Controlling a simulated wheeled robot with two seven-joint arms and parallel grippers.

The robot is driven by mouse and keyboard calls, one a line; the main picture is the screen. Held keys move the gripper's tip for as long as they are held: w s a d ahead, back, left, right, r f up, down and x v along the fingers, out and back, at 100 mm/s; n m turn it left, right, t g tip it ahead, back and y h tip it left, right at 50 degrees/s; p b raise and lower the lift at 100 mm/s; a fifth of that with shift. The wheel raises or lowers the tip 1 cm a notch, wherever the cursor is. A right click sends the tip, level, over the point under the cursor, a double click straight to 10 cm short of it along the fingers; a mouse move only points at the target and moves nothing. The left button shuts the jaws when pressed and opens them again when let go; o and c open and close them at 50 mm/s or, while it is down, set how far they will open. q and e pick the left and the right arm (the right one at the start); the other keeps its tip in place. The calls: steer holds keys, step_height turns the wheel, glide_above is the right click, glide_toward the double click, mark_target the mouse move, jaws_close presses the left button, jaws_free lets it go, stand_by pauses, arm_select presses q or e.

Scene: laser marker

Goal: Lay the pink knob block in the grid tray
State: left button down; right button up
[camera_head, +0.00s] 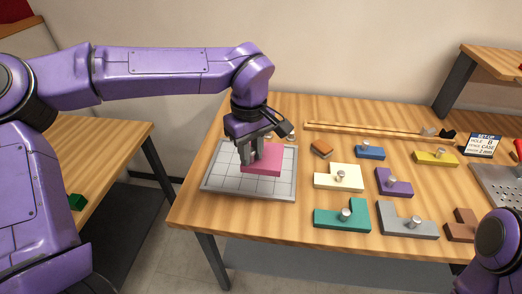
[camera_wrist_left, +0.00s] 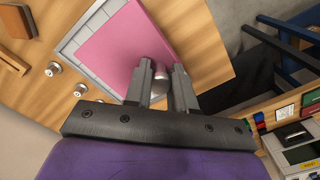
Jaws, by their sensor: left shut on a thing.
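The pink knob block (camera_head: 264,161) is at the grid tray, over its right and back part in the head view. My left gripper (camera_head: 253,158) points down over the tray and is shut on the block's silver knob. In the left wrist view the pink block (camera_wrist_left: 115,45) lies beyond the fingers, with the knob (camera_wrist_left: 159,74) between the fingertips (camera_wrist_left: 163,88). The grey grid tray (camera_head: 222,178) lies on the wooden table, with bare cells at left and front. I cannot tell whether the block touches the tray floor. My right gripper is not in view.
Several knob blocks lie right of the tray: cream (camera_head: 329,180), purple (camera_head: 391,187), teal (camera_head: 329,218), grey (camera_head: 397,228), blue (camera_head: 366,153) and yellow (camera_head: 425,158). A small brown block (camera_head: 321,148) lies behind the cream one. A wooden rail (camera_head: 370,131) runs along the back.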

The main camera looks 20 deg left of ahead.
arm_select(q)
steer(key=w+a+f+p, duration=0.1)
steer(key=a+f, duration=0.1)
steer(key=a, duration=0.2)
steer(key=w+a+f+p, duration=0.1)
steer(key=a+f, duration=0.2)
steer(key=a, duration=0.1)
steer(key=w+a+f+p, duration=0.1)
steer(key=a+f, duration=0.2)
steer(key=a, duration=0.1)
steer(key=shift+w+a+f+p, duration=0.25)
steer(key=shift+p, duration=0.15)
steer(key=f, duration=0.2)
steer(key=a+f, duration=0.1)
steer(key=shift+s+f, duration=0.15)
steer(key=shift+s, duration=0.15)
steer(key=shift+f, duration=0.25)
steer(key=shift+w+f, duration=0.1)
steer(key=shift+w, duration=0.15)
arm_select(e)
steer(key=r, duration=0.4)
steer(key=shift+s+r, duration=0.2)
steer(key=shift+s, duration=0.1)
arm_select(q)
steer(key=shift+d, duration=0.1)
steer(key=c, duration=0.9)
jaws_free()
steer(key=shift+s, duration=0.15)
steer(key=shift+c, duration=0.2)
